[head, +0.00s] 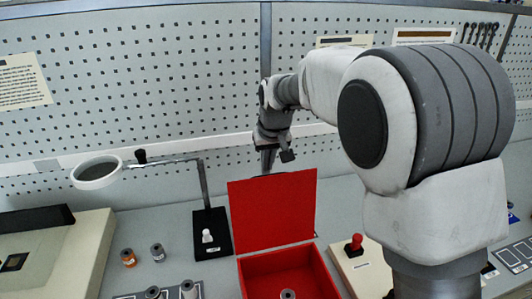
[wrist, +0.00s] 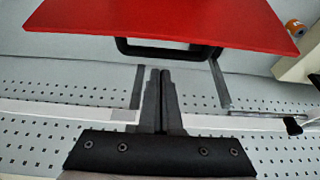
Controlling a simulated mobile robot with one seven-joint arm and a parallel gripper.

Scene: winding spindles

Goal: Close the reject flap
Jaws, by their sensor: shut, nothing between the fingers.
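The reject flap (head: 272,212) is a red panel standing raised, close to upright, at the back edge of an open red box (head: 285,268). In the wrist view the flap (wrist: 165,18) shows at the top, with a black handle (wrist: 165,50) on its far side. My gripper (head: 267,172) is behind the top of the flap in the head view, and its tips are partly hidden there. In the wrist view my gripper (wrist: 160,75) has its fingers together and empty, their tips just short of the handle. I cannot tell whether they touch it.
A magnifier lamp (head: 98,172) on a black base stands left of the box. A red knob (head: 355,243) is close to the box's right side. Several spools, one orange (head: 129,258), stand at the left front. A pegboard (head: 150,80) rises behind.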

